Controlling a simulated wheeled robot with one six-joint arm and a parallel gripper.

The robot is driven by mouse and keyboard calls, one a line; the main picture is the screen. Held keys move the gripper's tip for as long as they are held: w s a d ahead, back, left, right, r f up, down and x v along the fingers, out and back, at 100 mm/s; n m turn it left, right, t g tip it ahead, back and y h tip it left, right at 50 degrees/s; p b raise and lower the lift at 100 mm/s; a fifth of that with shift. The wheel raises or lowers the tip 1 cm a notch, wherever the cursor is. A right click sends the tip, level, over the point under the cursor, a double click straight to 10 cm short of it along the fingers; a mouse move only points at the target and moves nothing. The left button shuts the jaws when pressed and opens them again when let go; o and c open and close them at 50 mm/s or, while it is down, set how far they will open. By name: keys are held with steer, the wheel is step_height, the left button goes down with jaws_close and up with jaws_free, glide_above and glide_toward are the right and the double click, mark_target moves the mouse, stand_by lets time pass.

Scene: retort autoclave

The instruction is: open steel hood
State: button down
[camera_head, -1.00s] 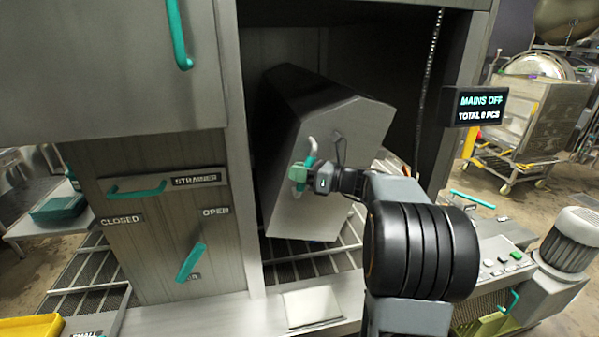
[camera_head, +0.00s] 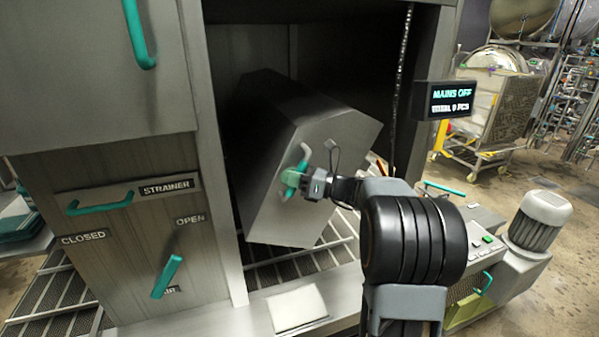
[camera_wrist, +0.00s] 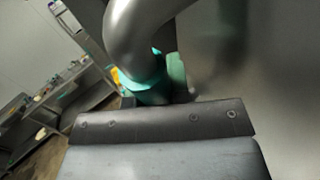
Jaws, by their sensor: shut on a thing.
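The steel hood (camera_head: 335,150) is a grey angular box, tilted inside the machine's open bay above a slatted rack. A curved handle, silver with a teal grip (camera_head: 294,172), is on its front face. My gripper (camera_head: 292,180) is shut on this handle. In the wrist view, the handle's silver bend (camera_wrist: 135,30) and teal grip (camera_wrist: 150,90) fill the upper middle, right at the jaws. The fingertips are partly hidden there, and the hood's smooth grey face (camera_wrist: 275,60) is at the right.
A left panel has a strainer drawer with a teal handle (camera_head: 100,204) and a teal lever (camera_head: 167,276) between CLOSED and OPEN labels. A display reading MAINS OFF (camera_head: 450,99) hangs at the right. A chain (camera_head: 402,80) hangs beside the bay. A motor (camera_head: 538,220) stands at the right.

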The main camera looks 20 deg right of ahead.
stand_by(0.3)
steer(key=c, duration=1.4)
jaws_free()
steer(key=shift+s+d+f, duration=0.15)
steer(key=shift+s+d, duration=0.2)
steer(key=shift+d, duration=0.15)
steer(key=b+v, duration=0.2)
steer(key=v, duration=1)
steer(key=shift+s+d+b, duration=0.2)
steer(key=shift+d+b, duration=0.05)
steer(key=shift+b, duration=0.15)
